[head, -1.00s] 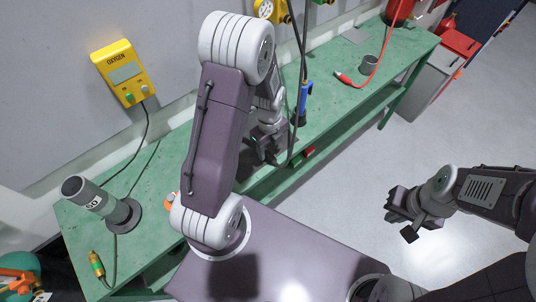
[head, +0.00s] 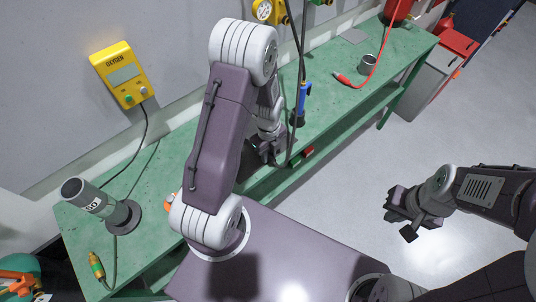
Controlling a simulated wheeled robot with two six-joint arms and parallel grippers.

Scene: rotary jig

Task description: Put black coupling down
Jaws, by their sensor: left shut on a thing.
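My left gripper (head: 262,151) is at the front edge of the green bench (head: 340,112), partly behind my own forearm. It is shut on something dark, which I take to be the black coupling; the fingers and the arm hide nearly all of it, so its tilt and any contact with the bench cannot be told. A black hose (head: 291,152) runs down beside this gripper. My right gripper (head: 397,213) is open and empty over the grey floor, well apart from the bench.
A grey angled tube (head: 92,198) and a green-yellow coupling (head: 96,264) are at the left. Bench between is clear.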

